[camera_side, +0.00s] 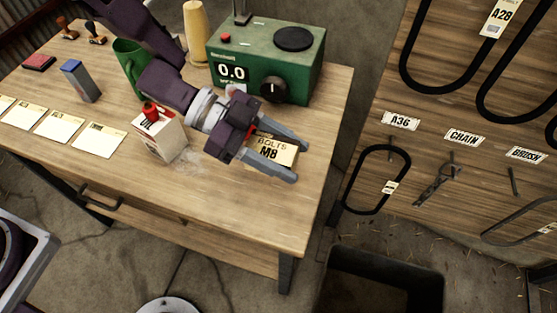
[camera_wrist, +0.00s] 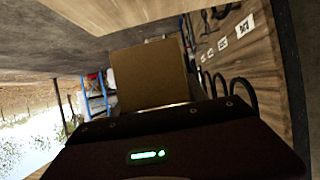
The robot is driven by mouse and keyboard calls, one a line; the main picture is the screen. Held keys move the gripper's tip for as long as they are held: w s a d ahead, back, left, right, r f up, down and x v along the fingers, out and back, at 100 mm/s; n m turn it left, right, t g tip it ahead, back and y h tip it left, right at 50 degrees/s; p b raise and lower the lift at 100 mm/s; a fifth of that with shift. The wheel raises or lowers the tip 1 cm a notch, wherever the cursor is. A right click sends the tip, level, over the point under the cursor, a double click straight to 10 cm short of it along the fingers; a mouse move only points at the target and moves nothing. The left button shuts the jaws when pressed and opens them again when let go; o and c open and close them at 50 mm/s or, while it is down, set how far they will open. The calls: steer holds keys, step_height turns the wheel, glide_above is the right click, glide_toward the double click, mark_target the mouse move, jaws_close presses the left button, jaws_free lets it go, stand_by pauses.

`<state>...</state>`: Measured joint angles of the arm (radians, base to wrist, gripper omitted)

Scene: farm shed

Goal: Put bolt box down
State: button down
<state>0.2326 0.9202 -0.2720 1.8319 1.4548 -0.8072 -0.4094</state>
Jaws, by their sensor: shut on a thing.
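The bolt box (camera_side: 272,150) is a small tan carton with a pale label reading "BOLTS M8". My gripper (camera_side: 298,163) is shut on it, with one grey finger along each side. In the side view the box is over the right part of the wooden workbench (camera_side: 225,205), in front of the green scale. I cannot tell whether its underside touches the bench top. In the wrist view the box shows as a plain brown face (camera_wrist: 150,75) straight ahead of the gripper body. My gripper hides part of the box in the side view.
The green scale (camera_side: 237,45), reading 0.0, stands behind my gripper. A white carton with a red cap (camera_side: 160,137) is close on the left. Several paper cards (camera_side: 58,125) lie farther left. The bench's front right is clear; a wooden tool board (camera_side: 470,90) stands beyond its edge.

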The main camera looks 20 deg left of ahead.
step_height(320, 180, up, 13)
steer(key=w+a+n+t, duration=0.4)
steer(key=w+a+t, duration=0.1)
steer(key=w+a, duration=0.9)
steer(key=w+a+n+t+y, duration=0.1)
steer(key=w+a+n+t, duration=0.1)
steer(key=w+a, duration=0.6)
steer(key=n+t+y, duration=0.5)
steer(key=n+y, duration=0.2)
steer(key=n, duration=0.1)
glide_above(107, 66)
step_height(107, 66, down, 22)
steer(key=shift+d+r, duration=0.1)
steer(key=shift+r, duration=0.05)
